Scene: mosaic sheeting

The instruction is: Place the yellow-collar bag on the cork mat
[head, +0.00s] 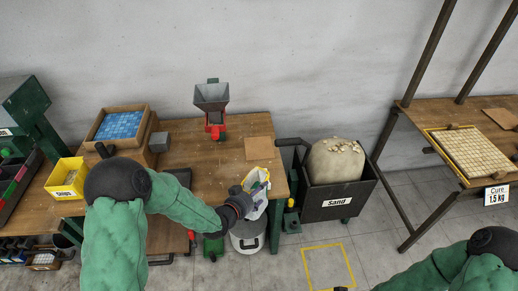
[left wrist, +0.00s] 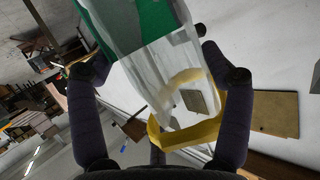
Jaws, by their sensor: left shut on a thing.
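The yellow-collar bag (head: 258,187) is pale, with a yellow collar and some green. My left gripper (head: 246,202) is shut on it at the right front edge of the table. In the left wrist view, the bag (left wrist: 172,75) lies between my two dark fingers, with its yellow collar ring towards the palm. The cork mat (head: 259,148) lies bare and flat on the table, behind the bag; it also shows in the left wrist view (left wrist: 275,113). The bag is held apart from the mat. My right arm shows at lower right, but its gripper is out of view.
A red hopper device (head: 213,108) stands left of the mat. A grey block (head: 159,142), a yellow bin (head: 66,177) and a wooden box of blue tiles (head: 119,125) are further left. A sand cart (head: 338,196) stands right of the table.

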